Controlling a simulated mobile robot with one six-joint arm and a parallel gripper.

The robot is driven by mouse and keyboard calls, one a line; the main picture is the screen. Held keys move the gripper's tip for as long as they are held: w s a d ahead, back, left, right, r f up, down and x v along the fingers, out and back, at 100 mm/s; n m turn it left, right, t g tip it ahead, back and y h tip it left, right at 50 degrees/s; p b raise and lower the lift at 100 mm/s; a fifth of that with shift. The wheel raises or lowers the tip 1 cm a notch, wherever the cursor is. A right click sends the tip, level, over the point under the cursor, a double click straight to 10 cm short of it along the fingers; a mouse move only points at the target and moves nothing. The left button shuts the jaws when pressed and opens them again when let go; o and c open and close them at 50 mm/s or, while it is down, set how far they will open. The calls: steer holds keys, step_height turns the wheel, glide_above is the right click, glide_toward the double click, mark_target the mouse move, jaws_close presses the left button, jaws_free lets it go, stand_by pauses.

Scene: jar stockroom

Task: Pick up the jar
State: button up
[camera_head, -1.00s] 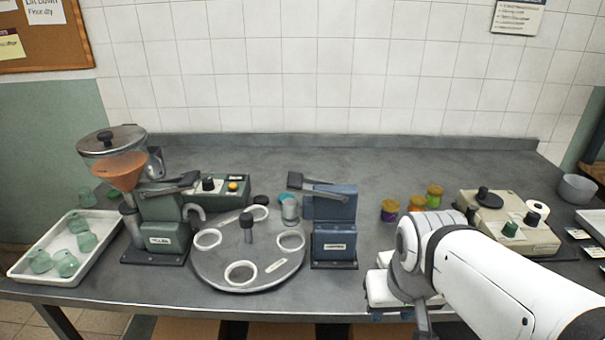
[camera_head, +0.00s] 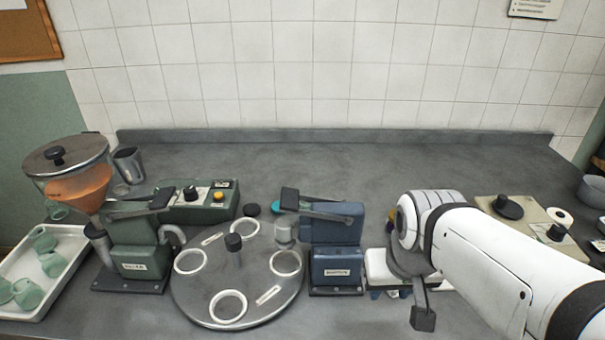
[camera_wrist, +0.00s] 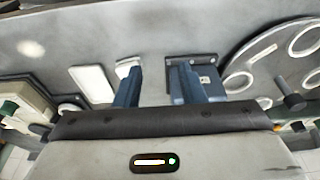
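Several pale green translucent jars (camera_head: 50,263) lie in a white tray (camera_head: 78,262) at the far left. A clear greyish jar-like piece (camera_head: 284,231) stands at the turntable's edge beside the blue press. I cannot tell which jar is meant. My gripper (camera_wrist: 157,78) is open in the wrist view, its two blue fingers apart with only grey bench between them. In the head view its fingers are mostly hidden by my wrist, right of the blue press, well away from the tray.
A grey turntable (camera_head: 195,290) with white rings sits between the green filling machine (camera_head: 140,262) and the blue press (camera_head: 337,262). A beige unit (camera_head: 520,232) with dark knobs stands at the right. The back of the bench (camera_head: 330,170) is clear.

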mark_target(306, 207)
steer(key=shift+o, duration=0.3)
